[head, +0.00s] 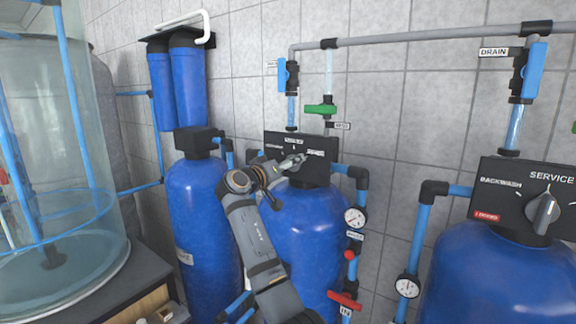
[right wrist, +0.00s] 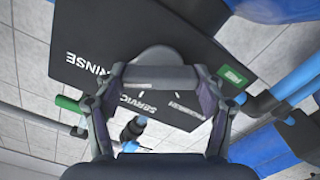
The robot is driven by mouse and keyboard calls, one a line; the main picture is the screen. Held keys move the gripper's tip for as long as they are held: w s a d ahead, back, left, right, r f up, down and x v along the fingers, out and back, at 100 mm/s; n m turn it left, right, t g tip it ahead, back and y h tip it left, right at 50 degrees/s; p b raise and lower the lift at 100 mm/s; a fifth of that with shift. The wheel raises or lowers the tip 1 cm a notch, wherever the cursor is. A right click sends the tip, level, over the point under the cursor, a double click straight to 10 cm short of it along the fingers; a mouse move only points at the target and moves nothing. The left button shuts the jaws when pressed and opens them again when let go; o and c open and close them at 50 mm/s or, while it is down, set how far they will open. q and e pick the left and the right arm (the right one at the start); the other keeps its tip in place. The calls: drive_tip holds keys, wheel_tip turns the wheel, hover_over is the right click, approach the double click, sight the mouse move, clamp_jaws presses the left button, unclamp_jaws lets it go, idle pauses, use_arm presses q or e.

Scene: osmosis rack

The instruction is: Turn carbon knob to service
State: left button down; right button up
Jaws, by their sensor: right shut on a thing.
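A black control panel (head: 325,170) tops the middle blue tank (head: 305,225); its small print is unclear in the head view. In the right wrist view the panel (right wrist: 85,40) reads RINSE and SERVICE, with a third blurred label and a green tag (right wrist: 233,76). Its grey knob (right wrist: 157,54) shows between the fingertips. My right gripper (head: 290,163) is shut on this knob; the fingers (right wrist: 157,74) also show in the right wrist view. They hide part of the knob, so I cannot tell its pointing exactly. My left gripper is not in view.
A second panel with a SERVICE knob (head: 543,213) and red tag sits on the right tank (head: 495,280). Gauges, grey and blue pipes, and a green valve handle (head: 320,109) surround the middle tank. A clear cylindrical tank (head: 85,230) stands left.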

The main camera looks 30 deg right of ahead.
drive_tip(key=shift+n, duration=0.3)
drive_tip(key=shift+f+n+b, duration=0.1)
drive_tip(key=shift+n+b, duration=0.3)
drive_tip(key=shift+n, duration=1.4)
drive_tip(key=n, duration=0.3)
drive_tip(key=shift+w+n, duration=0.1)
drive_tip(key=shift+n, duration=0.3)
drive_tip(key=shift+f+n, duration=0.1)
drive_tip(key=shift+n, duration=1.8)
drive_tip(key=o, duration=1.2)
drive_tip(key=shift+a, duration=0.15)
drive_tip(key=shift+c, duration=0.2)
